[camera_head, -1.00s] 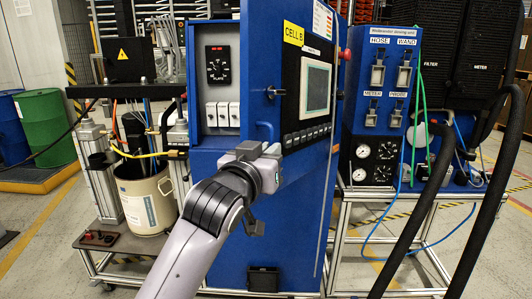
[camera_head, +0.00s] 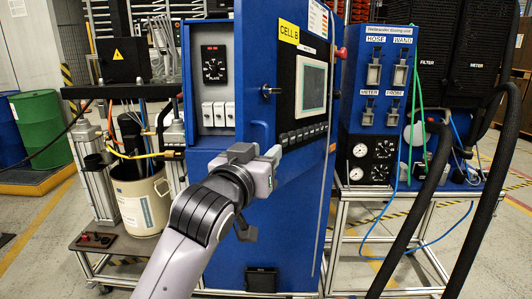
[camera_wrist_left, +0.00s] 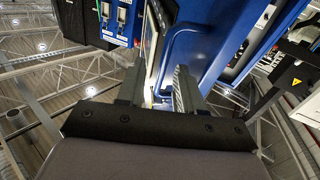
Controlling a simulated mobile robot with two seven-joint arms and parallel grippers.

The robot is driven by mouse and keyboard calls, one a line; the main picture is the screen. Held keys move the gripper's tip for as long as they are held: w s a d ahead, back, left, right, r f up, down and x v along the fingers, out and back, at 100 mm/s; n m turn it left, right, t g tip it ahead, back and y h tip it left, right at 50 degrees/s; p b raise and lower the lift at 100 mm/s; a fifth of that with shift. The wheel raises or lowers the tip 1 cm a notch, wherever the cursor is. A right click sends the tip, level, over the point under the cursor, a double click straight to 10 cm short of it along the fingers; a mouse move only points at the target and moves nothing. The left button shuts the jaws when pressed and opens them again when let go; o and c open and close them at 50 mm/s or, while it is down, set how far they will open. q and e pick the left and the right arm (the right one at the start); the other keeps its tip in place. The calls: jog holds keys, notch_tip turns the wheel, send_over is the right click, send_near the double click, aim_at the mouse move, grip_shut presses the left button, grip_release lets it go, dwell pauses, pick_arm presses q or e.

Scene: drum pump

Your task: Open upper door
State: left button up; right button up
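The blue cabinet (camera_head: 225,240) stands in the middle of the head view. Its upper door (camera_head: 290,40) carries a yellow label, a screen and a row of buttons. A compartment (camera_head: 215,75) with a rotary switch and white breakers shows to the left of it. A small dark latch (camera_head: 270,90) sits on the door. My right gripper is out of view.
A blue testing panel (camera_head: 375,105) stands on a metal-framed bench right of the cabinet. Thick black hoses (camera_head: 490,180) hang at the right. A pump stand with a beige bucket (camera_head: 142,200) is at the left. Green drum (camera_head: 37,130) stands at the far left.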

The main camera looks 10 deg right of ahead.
pick_arm(q)
jog(key=shift+b+v, duration=0.45)
jog(key=shift+v, duration=2.15)
jog(key=shift+d, duration=0.1)
